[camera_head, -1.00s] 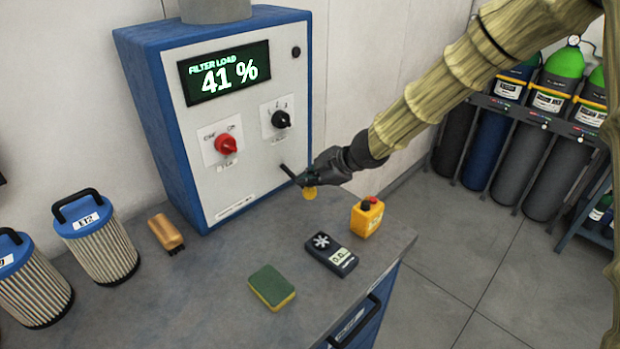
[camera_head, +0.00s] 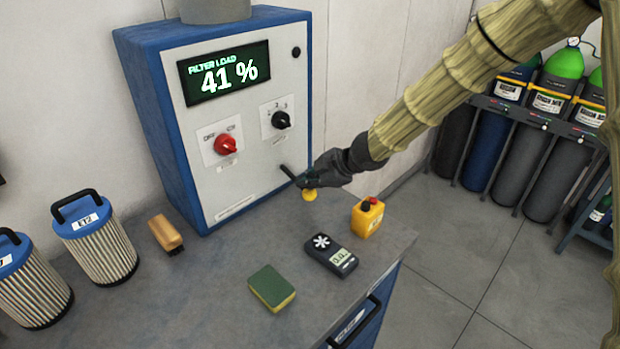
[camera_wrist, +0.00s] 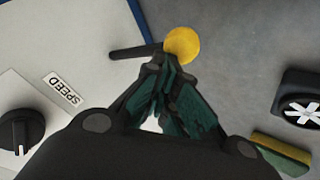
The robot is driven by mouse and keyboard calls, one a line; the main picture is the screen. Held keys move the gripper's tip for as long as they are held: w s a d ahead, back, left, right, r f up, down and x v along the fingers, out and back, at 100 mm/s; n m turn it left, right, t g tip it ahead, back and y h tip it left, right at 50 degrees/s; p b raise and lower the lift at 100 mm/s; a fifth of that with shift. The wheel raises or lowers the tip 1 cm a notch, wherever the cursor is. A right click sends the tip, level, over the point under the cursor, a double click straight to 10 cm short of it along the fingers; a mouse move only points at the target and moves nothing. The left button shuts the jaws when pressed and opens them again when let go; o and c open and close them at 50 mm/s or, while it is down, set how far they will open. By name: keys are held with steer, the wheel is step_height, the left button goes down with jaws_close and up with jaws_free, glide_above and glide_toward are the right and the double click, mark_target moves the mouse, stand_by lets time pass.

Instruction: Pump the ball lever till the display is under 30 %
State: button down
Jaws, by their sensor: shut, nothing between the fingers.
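The ball lever is a black rod with a yellow ball (camera_head: 309,194) on the lower right of the filter unit's front panel. The ball also shows in the wrist view (camera_wrist: 181,45), just beyond my fingertips. My gripper (camera_head: 303,181) is shut with nothing between its fingers. Its fingertips (camera_wrist: 163,68) are at the lever, right beside the rod and ball; I cannot tell if they touch it. The display (camera_head: 225,73) reads FILTER LOAD 41 %.
The panel has a red knob (camera_head: 226,145) and a black knob (camera_head: 281,119). On the bench are a brush (camera_head: 164,233), a sponge (camera_head: 271,287), a black meter (camera_head: 330,255), a yellow box (camera_head: 367,217) and filter cartridges (camera_head: 97,246). Gas cylinders (camera_head: 508,150) stand at right.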

steer(key=shift+r+p, duration=2.65)
steer(key=shift+p, duration=0.25)
steer(key=shift+r, duration=0.1)
step_height(320, 180, up, 5)
steer(key=p, duration=0.5)
